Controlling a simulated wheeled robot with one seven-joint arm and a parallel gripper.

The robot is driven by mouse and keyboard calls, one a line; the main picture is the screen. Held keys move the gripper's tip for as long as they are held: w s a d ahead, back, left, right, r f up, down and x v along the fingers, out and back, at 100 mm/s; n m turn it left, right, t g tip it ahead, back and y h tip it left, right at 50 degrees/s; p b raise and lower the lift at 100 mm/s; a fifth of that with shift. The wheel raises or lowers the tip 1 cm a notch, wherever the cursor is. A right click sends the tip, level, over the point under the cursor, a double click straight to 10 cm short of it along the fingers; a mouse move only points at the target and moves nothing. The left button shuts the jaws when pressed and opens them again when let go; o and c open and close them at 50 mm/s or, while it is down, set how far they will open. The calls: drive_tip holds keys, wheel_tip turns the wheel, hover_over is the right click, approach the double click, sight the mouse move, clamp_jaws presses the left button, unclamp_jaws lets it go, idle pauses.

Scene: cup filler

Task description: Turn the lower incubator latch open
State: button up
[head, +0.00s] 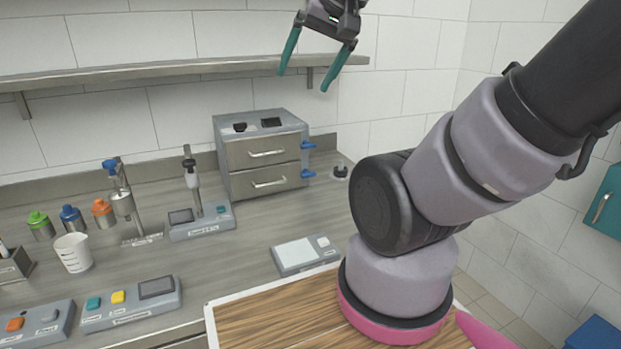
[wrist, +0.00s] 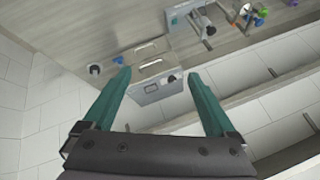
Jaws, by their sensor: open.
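The incubator (head: 262,150) is a grey two-drawer box on the counter against the back wall. Its lower latch (head: 307,174) is a small blue handle on the right side beside the lower drawer. The upper latch (head: 308,145) is a similar blue handle above it. Both point sideways to the right. My gripper (head: 309,80) is open and empty, high above the incubator in front of the tiled wall. In the wrist view my gripper's teal fingers (wrist: 160,82) are spread, with the incubator (wrist: 155,88) between and beyond them. A blue latch (wrist: 118,60) shows near the left finger.
A wall shelf (head: 180,70) runs along the back, close to my gripper. A device with a stand (head: 203,222) is left of the incubator, and a scale-like device (head: 303,254) is in front. A small dark-topped item (head: 340,172) stands right of the latches.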

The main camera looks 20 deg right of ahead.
drive_tip(key=w+a+f+m+g+y, duration=0.2)
drive_tip(key=a+f+g+y, duration=0.1)
drive_tip(key=a+f, duration=0.15)
drive_tip(key=w+a+f+m+g+y, duration=0.1)
drive_tip(key=w+a+f+g+y, duration=0.25)
drive_tip(key=f, duration=0.25)
drive_tip(key=w+d+f+m+t+y, duration=0.2)
drive_tip(key=w+f+m+t+y, duration=0.25)
drive_tip(key=w+m+y, duration=0.5)
drive_tip(key=w+d+f+m+t+h, duration=0.5)
drive_tip(key=w+d+f+m+t, duration=0.4)
drive_tip(key=w+d+t, duration=0.15)
drive_tip(key=m+t+h, duration=0.3)
drive_tip(key=m+h, duration=0.7)
drive_tip(key=h, duration=0.3)
approach(310, 175)
drive_tip(key=shift+s+a+r, duration=0.1)
drive_tip(key=shift+s+r, duration=0.1)
drive_tip(key=shift+s, duration=0.85)
drive_tip(key=shift+w+f, duration=0.1)
drive_tip(key=shift+w, duration=0.05)
drive_tip(key=w, duration=1)
drive_tip(key=shift+w, duration=0.2)
